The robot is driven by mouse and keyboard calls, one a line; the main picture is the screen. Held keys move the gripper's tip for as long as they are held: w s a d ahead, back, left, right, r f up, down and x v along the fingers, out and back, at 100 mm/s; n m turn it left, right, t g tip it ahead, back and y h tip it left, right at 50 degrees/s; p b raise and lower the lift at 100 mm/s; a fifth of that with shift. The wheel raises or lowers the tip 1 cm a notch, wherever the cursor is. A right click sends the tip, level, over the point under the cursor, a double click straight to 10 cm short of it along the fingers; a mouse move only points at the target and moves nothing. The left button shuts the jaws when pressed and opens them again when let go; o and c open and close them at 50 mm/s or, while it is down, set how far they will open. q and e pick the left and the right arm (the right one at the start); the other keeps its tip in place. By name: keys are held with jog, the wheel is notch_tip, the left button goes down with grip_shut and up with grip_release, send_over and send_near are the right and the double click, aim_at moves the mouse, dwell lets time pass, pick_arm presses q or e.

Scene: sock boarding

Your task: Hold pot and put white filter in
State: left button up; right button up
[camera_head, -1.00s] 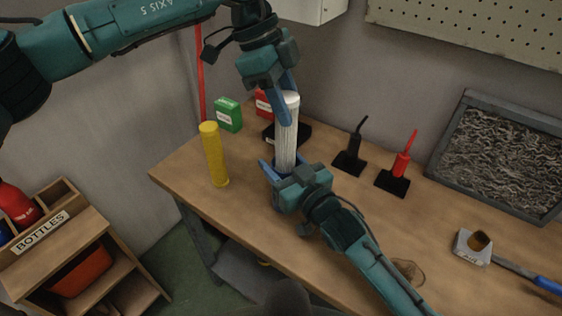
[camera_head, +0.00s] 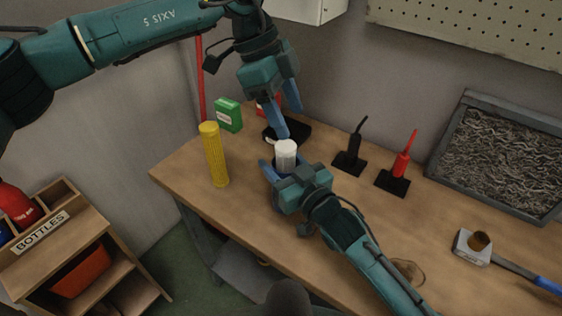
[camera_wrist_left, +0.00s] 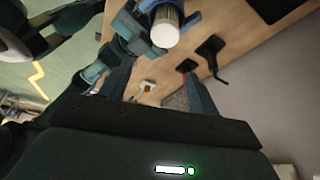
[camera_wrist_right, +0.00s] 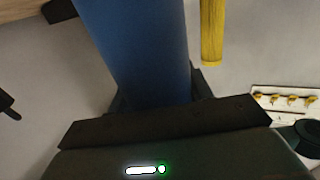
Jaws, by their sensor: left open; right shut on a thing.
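The white filter (camera_head: 286,152) stands upright in the pot, with only its top part showing above the rim in the head view. Its round white end also shows in the left wrist view (camera_wrist_left: 165,32). The blue pot (camera_head: 268,170) is mostly hidden behind my right gripper; it fills the middle of the right wrist view (camera_wrist_right: 135,45). My right gripper (camera_head: 280,172) is shut on the pot. My left gripper (camera_head: 290,122) is open and empty, just above the filter and apart from it.
A yellow cylinder (camera_head: 214,155) stands left of the pot. A green box (camera_head: 228,115) is behind it. A black tool (camera_head: 352,150) and a red tool (camera_head: 400,168) stand on black bases to the right. A hammer (camera_head: 500,262) lies farther right. The table's left front is clear.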

pick_arm(q)
jog(key=v, duration=1.2)
pick_arm(e)
jog(key=o, duration=1.1)
